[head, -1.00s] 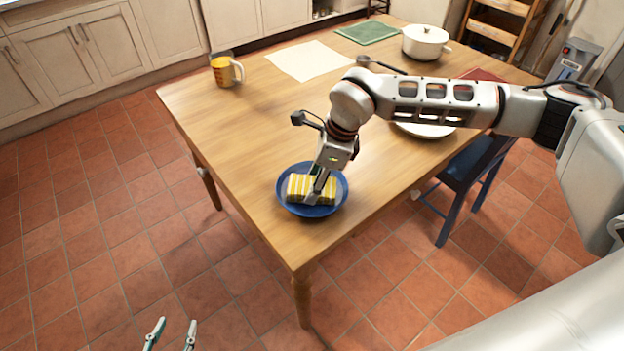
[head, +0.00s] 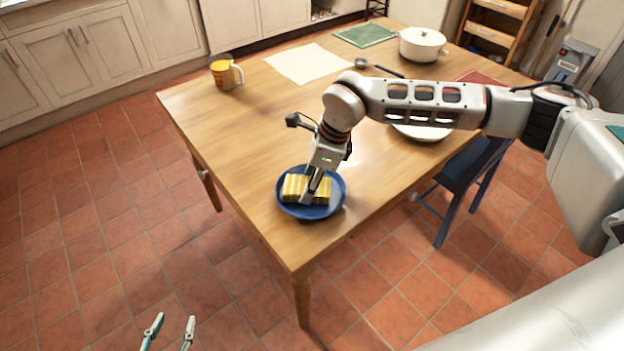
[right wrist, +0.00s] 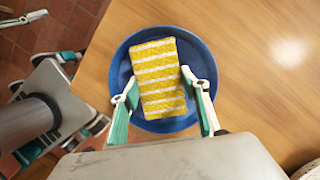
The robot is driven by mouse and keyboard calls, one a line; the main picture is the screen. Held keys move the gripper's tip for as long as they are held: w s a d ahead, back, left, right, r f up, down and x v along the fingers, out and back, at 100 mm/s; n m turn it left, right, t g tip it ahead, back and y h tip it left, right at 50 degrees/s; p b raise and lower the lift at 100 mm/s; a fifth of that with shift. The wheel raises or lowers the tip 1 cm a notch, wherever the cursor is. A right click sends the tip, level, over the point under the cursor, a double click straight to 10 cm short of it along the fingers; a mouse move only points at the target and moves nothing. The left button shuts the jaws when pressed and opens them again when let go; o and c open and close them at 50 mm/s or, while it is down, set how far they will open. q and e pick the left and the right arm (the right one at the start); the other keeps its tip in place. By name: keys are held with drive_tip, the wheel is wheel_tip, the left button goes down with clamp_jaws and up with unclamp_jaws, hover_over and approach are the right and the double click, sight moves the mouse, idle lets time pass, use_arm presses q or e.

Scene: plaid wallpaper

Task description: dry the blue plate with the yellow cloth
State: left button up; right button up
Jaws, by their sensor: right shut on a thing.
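The blue plate (head: 330,208) lies near the front corner of the wooden table. The yellow cloth (head: 292,188), striped with white, is a folded block lying across the plate. My right gripper (head: 312,194) reaches down over the plate and is shut on the cloth. In the right wrist view its fingers press the cloth (right wrist: 158,75) from both sides above the plate (right wrist: 205,62). The cloth hides much of the plate's middle. My left gripper (head: 175,320) is low at the bottom edge, away from the table, with its fingers apart and empty.
A yellow mug (head: 222,74) stands at the table's left edge. A white sheet (head: 305,65), green mat (head: 364,35), white pot (head: 422,45) and ladle (head: 362,64) are farther back. A white plate (head: 422,132) sits partly behind my right arm. A blue chair (head: 462,180) stands at right.

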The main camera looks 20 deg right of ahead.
drive_tip(key=shift+s+d+p, duration=0.25)
drive_tip(key=shift+s+p, duration=0.15)
drive_tip(key=shift+s, duration=0.1)
drive_tip(key=shift+d, duration=0.35)
drive_tip(key=shift+w+d, duration=0.2)
drive_tip(key=shift+w, duration=0.15)
drive_tip(key=shift+w+a, duration=0.1)
drive_tip(key=shift+w, duration=0.2)
drive_tip(key=shift+w+a, duration=0.1)
drive_tip(key=shift+a, duration=0.4)
use_arm(q)
drive_tip(key=shift+w+r, duration=0.25)
drive_tip(key=shift+r, duration=0.75)
use_arm(e)
wheel_tip(320, 180, up, 8)
drive_tip(key=p, duration=0.5)
drive_tip(key=shift+f+p, duration=0.15)
drive_tip(key=shift+p, duration=0.15)
use_arm(q)
wheel_tip(320, 180, up, 6)
drive_tip(key=shift+w+t, duration=0.3)
drive_tip(key=shift+w, duration=0.15)
use_arm(e)
drive_tip(key=shift+f, duration=0.1)
